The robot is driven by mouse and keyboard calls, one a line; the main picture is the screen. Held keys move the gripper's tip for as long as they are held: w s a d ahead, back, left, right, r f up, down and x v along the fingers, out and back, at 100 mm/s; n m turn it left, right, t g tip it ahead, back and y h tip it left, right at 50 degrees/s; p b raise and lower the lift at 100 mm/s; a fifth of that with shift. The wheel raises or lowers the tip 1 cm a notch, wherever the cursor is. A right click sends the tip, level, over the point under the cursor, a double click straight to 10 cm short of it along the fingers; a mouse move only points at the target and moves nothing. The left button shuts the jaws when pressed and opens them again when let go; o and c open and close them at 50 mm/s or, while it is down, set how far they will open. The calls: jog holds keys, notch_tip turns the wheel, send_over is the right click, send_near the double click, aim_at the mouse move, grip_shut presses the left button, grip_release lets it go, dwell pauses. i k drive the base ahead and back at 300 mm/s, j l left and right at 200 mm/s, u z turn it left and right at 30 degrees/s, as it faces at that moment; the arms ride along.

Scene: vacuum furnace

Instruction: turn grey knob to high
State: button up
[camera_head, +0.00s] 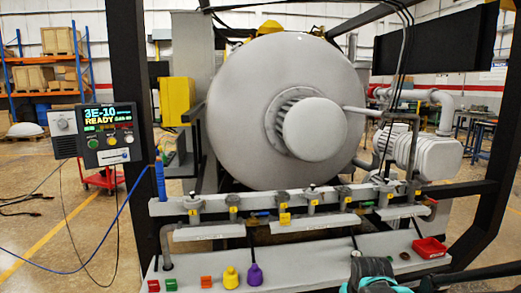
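A small grey box (64,132) stands at the left, beside the dark control panel (110,134). A round grey knob (62,124) shows on its front face, but its pointer and any marks are too small to read. The panel's screen reads "3E-10" and "READY", with several coloured buttons below. A dark and teal part of my arm, seemingly my gripper (373,277), shows at the bottom edge right of the middle. It is far from the grey knob. Its fingers cannot be made out, nor whether it holds anything.
A large grey furnace vessel (245,110) fills the middle. A valve rail (300,200) and a lower shelf (330,249) cross in front. The shelf bears a red tray (430,248), yellow (230,278) and purple (254,275) items. A blue cable (100,254) hangs at the left.

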aim_at(63, 124)
jog(key=u, duration=1.8)
